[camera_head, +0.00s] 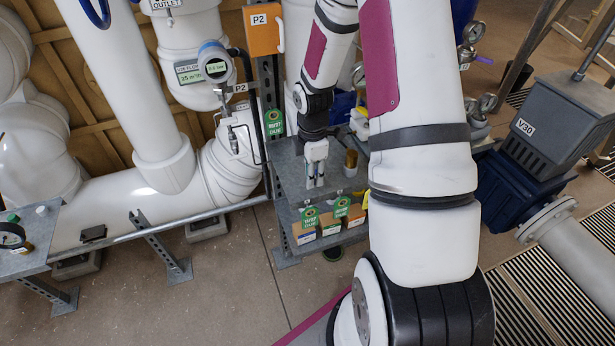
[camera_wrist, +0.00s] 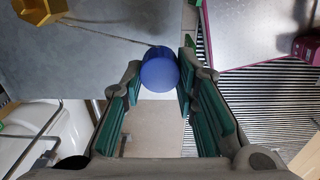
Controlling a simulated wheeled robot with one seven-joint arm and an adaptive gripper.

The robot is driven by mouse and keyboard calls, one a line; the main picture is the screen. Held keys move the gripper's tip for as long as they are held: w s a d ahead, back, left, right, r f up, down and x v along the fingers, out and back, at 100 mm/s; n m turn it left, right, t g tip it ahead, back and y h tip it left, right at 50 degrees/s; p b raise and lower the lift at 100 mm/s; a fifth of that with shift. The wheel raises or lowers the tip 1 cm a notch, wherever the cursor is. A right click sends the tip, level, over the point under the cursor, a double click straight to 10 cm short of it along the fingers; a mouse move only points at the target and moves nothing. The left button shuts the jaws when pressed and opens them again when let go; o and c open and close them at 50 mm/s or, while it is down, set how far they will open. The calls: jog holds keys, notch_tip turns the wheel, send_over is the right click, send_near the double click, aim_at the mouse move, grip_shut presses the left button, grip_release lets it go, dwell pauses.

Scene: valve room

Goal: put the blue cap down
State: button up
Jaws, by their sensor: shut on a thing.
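The blue cap (camera_wrist: 160,75) is a round, smooth blue disc between the fingertips in the wrist view. My gripper (camera_wrist: 158,82) is shut on it, with green pads on both fingers. In the head view my gripper (camera_head: 316,178) points down at the grey metal stand (camera_head: 290,172). I cannot pick out the cap in the head view. In the wrist view the stand's grey top (camera_wrist: 110,55) lies beyond the cap, and its edge runs behind the cap. I cannot tell how high the cap is above it.
Small boxes (camera_head: 330,222) with green tags sit along the stand's lower front. White pipes (camera_head: 130,205) are at left.

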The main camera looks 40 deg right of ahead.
jog(key=shift+w+d+f, duration=0.1)
jog(key=shift+w+d, duration=0.05)
jog(key=shift+w, duration=1)
jog(key=shift+w+f, duration=0.1)
jog(key=shift+f, duration=1.7)
jog(key=o, duration=1)
jog(key=shift+f, duration=0.1)
